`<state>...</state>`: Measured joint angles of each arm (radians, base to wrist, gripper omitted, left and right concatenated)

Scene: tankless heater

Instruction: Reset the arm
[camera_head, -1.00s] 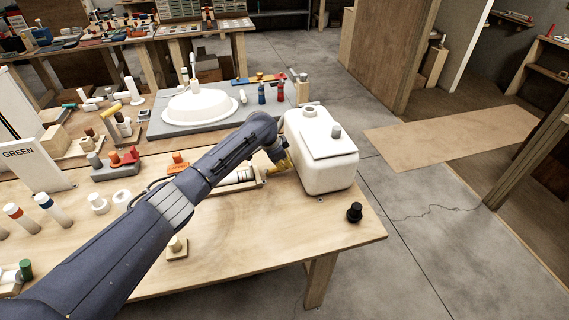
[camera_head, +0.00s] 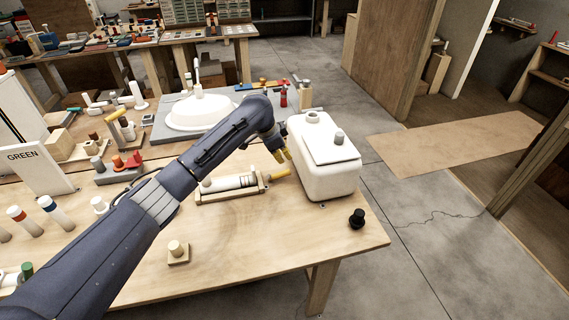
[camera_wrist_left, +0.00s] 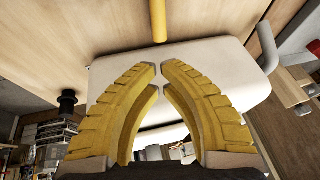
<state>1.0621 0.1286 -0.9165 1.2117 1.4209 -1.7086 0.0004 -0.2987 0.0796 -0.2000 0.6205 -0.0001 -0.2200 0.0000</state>
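My left arm comes in from the lower left in the head view. Its gripper (camera_head: 284,156) has yellow fingers and hangs beside the left face of the white tank, above the workbench. In the left wrist view my left gripper (camera_wrist_left: 159,67) has its two fingertips close together with a narrow gap, nothing visible between them. A yellow rod (camera_wrist_left: 159,20) shows beyond the tips, apart from them. In the head view this rod (camera_head: 280,174) sticks out of a white cylinder in a wooden cradle (camera_head: 230,187). My right gripper is not in view.
The white tank (camera_head: 328,180) stands close right of the gripper; it also shows in the left wrist view (camera_wrist_left: 225,72). A black knob (camera_head: 357,218) is near the bench's right edge. A small wooden block with a peg (camera_head: 177,250) stands in front.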

